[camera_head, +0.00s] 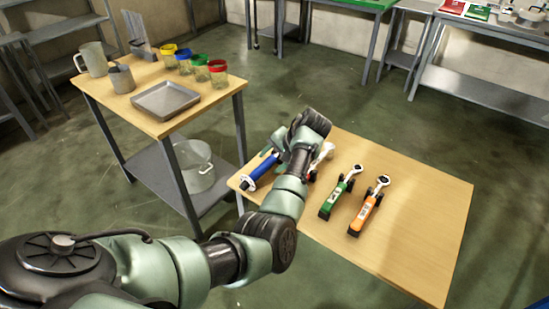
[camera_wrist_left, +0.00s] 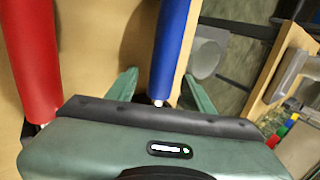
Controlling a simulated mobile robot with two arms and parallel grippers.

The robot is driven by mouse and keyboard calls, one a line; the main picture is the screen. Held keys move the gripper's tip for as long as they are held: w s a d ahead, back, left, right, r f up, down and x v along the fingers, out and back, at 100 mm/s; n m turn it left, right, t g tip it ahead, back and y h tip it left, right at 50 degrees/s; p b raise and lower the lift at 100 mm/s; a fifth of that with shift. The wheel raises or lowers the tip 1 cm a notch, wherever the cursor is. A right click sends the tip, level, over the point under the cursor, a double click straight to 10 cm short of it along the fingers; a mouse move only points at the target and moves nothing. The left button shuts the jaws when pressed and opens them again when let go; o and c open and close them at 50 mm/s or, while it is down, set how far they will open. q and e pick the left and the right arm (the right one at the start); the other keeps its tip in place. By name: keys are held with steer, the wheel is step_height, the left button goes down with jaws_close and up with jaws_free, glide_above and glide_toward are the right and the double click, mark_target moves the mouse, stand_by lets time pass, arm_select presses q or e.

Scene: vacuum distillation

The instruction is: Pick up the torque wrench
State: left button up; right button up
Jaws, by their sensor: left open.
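Several long-handled tools lie on the near wooden table. The blue-handled one (camera_head: 264,168) is at its left end; the green (camera_head: 336,198) and orange (camera_head: 364,214) ones lie further right. A red-handled one (camera_head: 312,175) is mostly hidden behind my left arm. I cannot tell which is the torque wrench. My left gripper (camera_head: 275,160) is over the blue tool, partly hidden by its own wrist. In the left wrist view, its open fingers (camera_wrist_left: 160,78) stand on either side of the blue handle (camera_wrist_left: 171,45), with gaps visible. The red handle (camera_wrist_left: 31,60) lies left of them.
The near table (camera_head: 420,240) has free room at its right. A taller table (camera_head: 107,97) at the left holds a metal tray (camera_head: 165,100), beakers and colour-rimmed jars. A clear pot (camera_head: 194,166) stands on its lower shelf. Benches line the back.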

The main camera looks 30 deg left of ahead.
arm_select(q)
jaws_close()
stand_by(1.3)
steer(key=shift+w+r, duration=0.1)
steer(key=shift+r, duration=0.05)
